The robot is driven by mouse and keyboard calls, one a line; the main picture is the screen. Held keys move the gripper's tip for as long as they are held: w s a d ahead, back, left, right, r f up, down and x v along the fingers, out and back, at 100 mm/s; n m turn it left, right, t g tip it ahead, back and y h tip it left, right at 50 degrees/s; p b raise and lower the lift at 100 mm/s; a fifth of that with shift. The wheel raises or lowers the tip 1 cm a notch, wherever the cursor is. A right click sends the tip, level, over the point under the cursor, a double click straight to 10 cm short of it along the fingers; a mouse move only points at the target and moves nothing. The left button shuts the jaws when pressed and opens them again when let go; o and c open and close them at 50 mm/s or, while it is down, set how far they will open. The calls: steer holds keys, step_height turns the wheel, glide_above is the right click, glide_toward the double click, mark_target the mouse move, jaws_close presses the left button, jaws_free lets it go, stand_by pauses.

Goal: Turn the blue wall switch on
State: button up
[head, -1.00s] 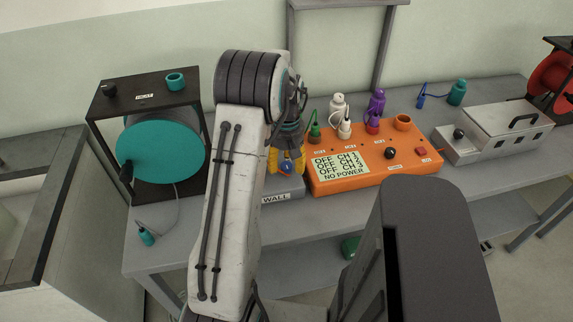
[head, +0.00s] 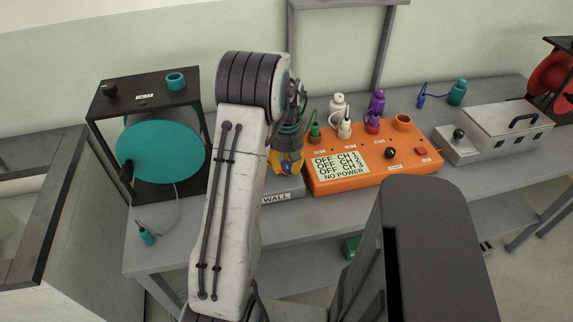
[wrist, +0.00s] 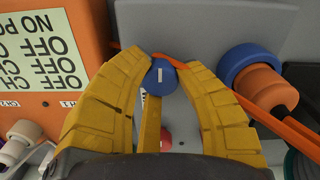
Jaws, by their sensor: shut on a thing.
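The blue wall switch (wrist: 159,82) is a round blue knob with a white line, on a grey box whose label reads WALL (head: 275,198). In the wrist view, the white line runs nearly straight up and down. My gripper (wrist: 165,68) has its yellow fingers closed around the knob, one on each side. In the head view my gripper (head: 287,165) is over the grey box and hides most of the knob. The orange power unit (head: 325,184) stands just to the right; its display (head: 340,165) reads OFF for CH 1, CH 2, CH 3 and NO POWER.
A teal reel in a black frame (head: 160,150) stands left of my arm. Coloured plugs (head: 376,108) stand on the orange unit's back. In the wrist view a blue and orange plug (wrist: 262,82) and an orange cable (wrist: 285,128) lie close to the right finger.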

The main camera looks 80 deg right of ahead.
jaws_close()
steer(key=m, duration=0.4)
steer(key=shift+f+m+b, duration=0.1)
steer(key=shift+m+b, duration=0.2)
steer(key=shift+b, duration=0.1)
steer(key=m, duration=0.4)
steer(key=shift+a+m, duration=0.1)
steer(key=shift+m, duration=0.2)
steer(key=m, duration=0.4)
steer(key=shift+b, duration=0.4)
steer(key=shift+m, duration=2.3)
